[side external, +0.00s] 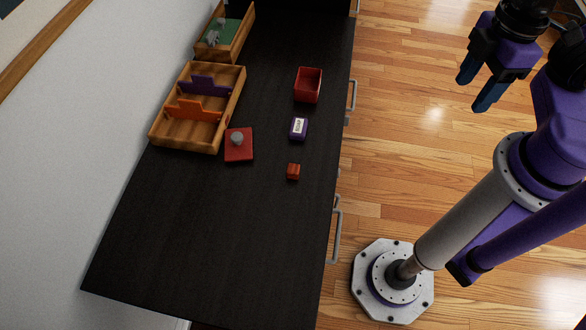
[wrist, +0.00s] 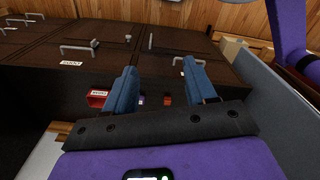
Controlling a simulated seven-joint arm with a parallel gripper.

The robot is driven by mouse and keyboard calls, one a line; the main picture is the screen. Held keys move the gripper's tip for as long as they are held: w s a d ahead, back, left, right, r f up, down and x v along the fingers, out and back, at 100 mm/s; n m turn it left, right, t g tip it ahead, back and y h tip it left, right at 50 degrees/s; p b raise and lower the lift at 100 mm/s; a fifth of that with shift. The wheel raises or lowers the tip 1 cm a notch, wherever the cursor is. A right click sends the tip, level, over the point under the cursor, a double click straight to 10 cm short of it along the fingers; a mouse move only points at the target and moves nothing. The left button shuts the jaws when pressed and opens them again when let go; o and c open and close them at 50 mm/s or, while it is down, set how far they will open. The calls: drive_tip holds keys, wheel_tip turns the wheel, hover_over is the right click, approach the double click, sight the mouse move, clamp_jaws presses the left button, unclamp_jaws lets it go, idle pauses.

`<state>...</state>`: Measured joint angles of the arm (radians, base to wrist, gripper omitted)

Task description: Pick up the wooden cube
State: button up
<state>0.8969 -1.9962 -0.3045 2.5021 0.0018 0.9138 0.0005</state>
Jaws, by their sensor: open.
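The wooden cube (side external: 293,172) is small and reddish brown. It lies on the dark desktop near the right edge in the side external view. In the wrist view a small orange-brown block (wrist: 167,99), apparently the cube, shows between my fingers and farther away. My gripper (side external: 478,87) has blue fingers. It is open and empty, raised to the right of the desk and well apart from the cube. In the wrist view the two fingers (wrist: 160,67) stand apart with nothing between them.
A purple labelled box (side external: 298,128) and an open red box (side external: 308,85) stand beyond the cube. A red lidded piece with a grey knob (side external: 239,149) lies left. A divided wooden tray (side external: 158,134) and another wooden box (side external: 237,46) line the wall. The near desktop (side external: 210,250) is clear.

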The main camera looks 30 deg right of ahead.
drive_tip(key=shift+o, duration=0.3)
drive_tip(key=m+t+y, duration=0.4)
drive_tip(key=y, duration=0.2)
approach(297, 169)
drive_tip(key=s, duration=0.2)
drive_tip(key=s+f, duration=0.1)
drive_tip(key=s, duration=0.1)
drive_tip(key=shift+s+a, duration=0.1)
drive_tip(key=shift+a, duration=0.3)
drive_tip(key=w+f+t, duration=0.1)
drive_tip(key=f+t, duration=0.1)
drive_tip(key=w+f+t+y, duration=0.1)
drive_tip(key=f, duration=0.1)
drive_tip(key=shift+w+a+m+t, duration=0.2)
drive_tip(key=shift+w+m+t, duration=0.1)
drive_tip(key=shift+w, duration=0.05)
drive_tip(key=shift+w+d+f+t+y, duration=0.2)
drive_tip(key=shift+w+f+t+y, duration=0.05)
drive_tip(key=shift+t+y, duration=0.35)
drive_tip(key=shift+n+y, duration=0.4)
drive_tip(key=shift+n, duration=0.1)
drive_tip(key=shift+t, duration=0.3)
drive_tip(key=shift+x, duration=3.6)
drive_tip(key=shift+w+r, duration=0.1)
drive_tip(key=c, duration=1)
